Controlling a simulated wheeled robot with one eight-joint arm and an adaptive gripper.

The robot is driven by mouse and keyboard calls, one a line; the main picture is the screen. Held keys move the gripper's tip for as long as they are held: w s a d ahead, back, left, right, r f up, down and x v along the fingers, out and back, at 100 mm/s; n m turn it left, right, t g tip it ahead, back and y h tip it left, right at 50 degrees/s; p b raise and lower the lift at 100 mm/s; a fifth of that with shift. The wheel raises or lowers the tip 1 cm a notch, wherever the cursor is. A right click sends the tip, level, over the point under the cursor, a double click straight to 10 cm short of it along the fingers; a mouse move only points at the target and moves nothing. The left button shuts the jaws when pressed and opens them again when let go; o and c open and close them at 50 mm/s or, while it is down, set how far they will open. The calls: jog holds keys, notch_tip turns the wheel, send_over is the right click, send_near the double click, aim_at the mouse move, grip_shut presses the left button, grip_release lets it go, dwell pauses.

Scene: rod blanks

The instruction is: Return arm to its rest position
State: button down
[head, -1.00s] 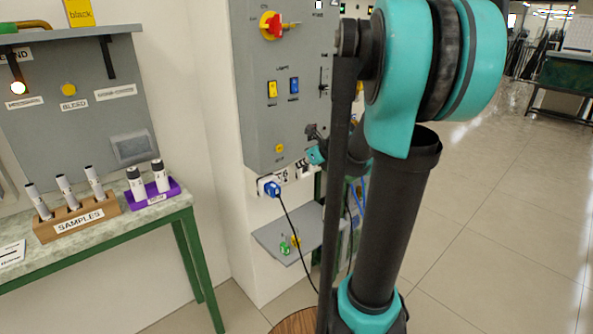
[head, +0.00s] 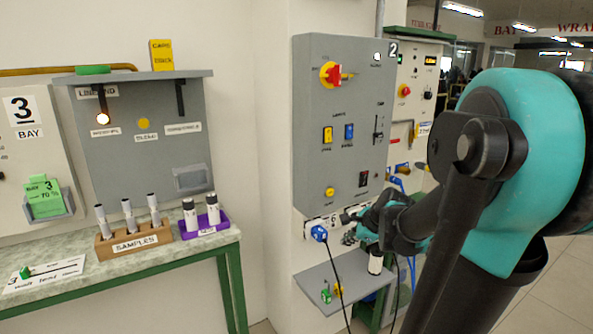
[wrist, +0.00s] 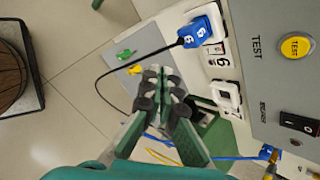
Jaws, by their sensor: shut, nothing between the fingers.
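My gripper (wrist: 162,78) is shut with nothing between its fingers in the wrist view. In the head view my arm comes in from the right, bent at a large teal joint. My gripper (head: 348,217) is partly hidden there, in front of the lower part of the grey control panel (head: 312,150). In the wrist view a blue plug (wrist: 197,32) sits in a socket beside the fingers, with a black cable running from it. The plug (head: 319,233) also shows in the head view.
A grey shelf (head: 310,281) under the panel holds small green and yellow pieces. A bench (head: 165,255) at left carries a wooden SAMPLES rack (head: 112,246) with several rods and a purple holder (head: 222,228) with two. In the wrist view, open floor (wrist: 55,80) lies left of the fingers.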

jog(key=s+d+f+n+g+h, duration=0.1)
jog(key=s+f+n+h, duration=0.1)
jog(key=s+f+n, duration=0.3)
jog(key=s+f+n+g+h, duration=0.1)
jog(key=s+f+n, duration=0.4)
jog(key=s+n, duration=0.7)
jog(key=n, duration=0.3)
jog(key=shift+d+g+h, duration=0.3)
jog(key=shift+d+h, duration=0.05)
jog(key=shift+h, duration=0.05)
